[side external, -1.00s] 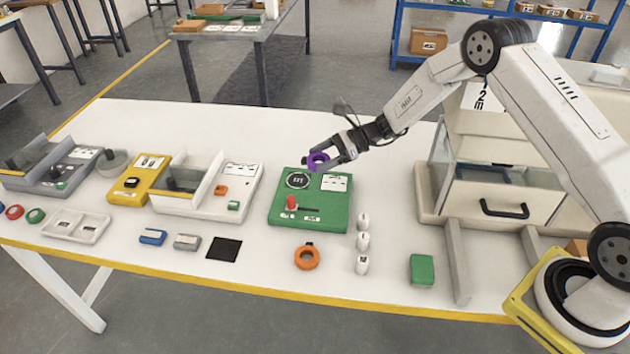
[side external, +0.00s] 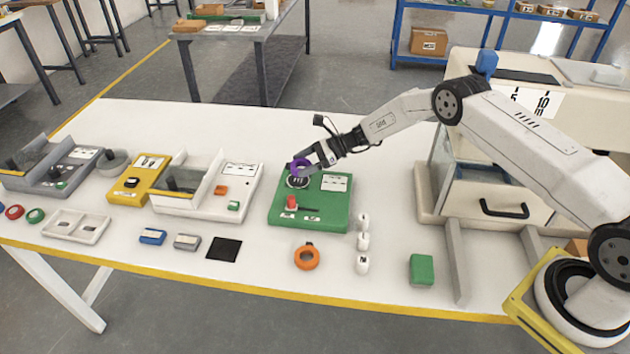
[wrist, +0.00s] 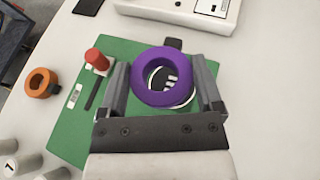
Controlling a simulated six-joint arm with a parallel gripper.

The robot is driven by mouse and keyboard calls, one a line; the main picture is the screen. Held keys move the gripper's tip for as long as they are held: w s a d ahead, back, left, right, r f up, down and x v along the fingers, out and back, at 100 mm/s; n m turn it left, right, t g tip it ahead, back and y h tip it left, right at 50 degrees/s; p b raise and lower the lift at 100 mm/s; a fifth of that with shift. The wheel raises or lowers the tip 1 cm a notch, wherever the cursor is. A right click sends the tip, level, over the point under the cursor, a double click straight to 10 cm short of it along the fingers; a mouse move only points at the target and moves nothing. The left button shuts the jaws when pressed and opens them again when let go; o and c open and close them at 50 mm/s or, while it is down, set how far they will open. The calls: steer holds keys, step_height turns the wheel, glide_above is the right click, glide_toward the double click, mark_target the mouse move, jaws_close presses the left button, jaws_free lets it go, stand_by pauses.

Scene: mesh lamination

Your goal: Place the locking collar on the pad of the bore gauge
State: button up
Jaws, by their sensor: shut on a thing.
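The locking collar is a purple ring (side external: 296,166) with a small dark block on its rim. My gripper (side external: 308,163) is shut on it. In the wrist view the collar (wrist: 140,80) sits between the two fingers (wrist: 163,88). The bore gauge (side external: 333,207) is a flat green box with a red knob, a slot and white labels. Its round dark pad with white marks (side external: 299,182) is at its back left. The collar is at the pad, and the pad shows through its hole in the wrist view. I cannot tell whether they touch.
An orange ring (side external: 306,258) with a dark block lies in front of the gauge. Several white numbered cylinders (side external: 362,242) and a green block (side external: 422,270) stand to the right. A white tray device (side external: 220,195) is close on the left.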

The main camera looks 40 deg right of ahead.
mark_target(303, 180)
steer(key=shift+w+f, duration=0.2)
steer(key=shift+w+f, duration=0.2)
steer(key=shift+f, duration=1.55)
steer(key=shift+f, duration=0.15)
steer(key=o, duration=1.1)
